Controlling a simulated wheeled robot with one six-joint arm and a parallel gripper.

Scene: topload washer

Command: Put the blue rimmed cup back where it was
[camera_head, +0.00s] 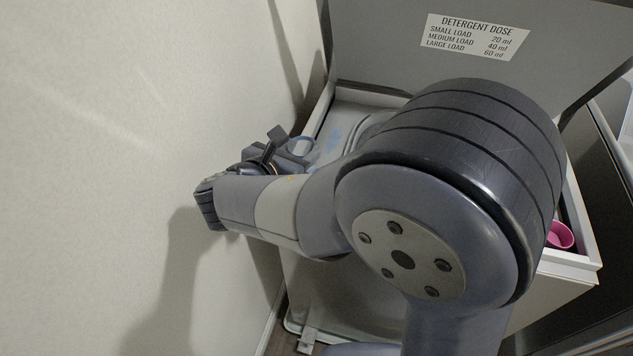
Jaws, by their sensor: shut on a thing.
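The blue rimmed cup (302,146) shows as a pale ring with a blue edge above the left part of the washer top. My gripper (286,148) is at its left side and shut on it. Much of the cup below its rim is hidden by the gripper. I cannot tell whether the cup touches the washer or is held above it.
The washer's lid (380,45) stands open, with a detergent dose label (474,38). A pink cup (560,236) sits at the washer's right. A wall (110,150) is close on the left. My arm hides most of the washer top.

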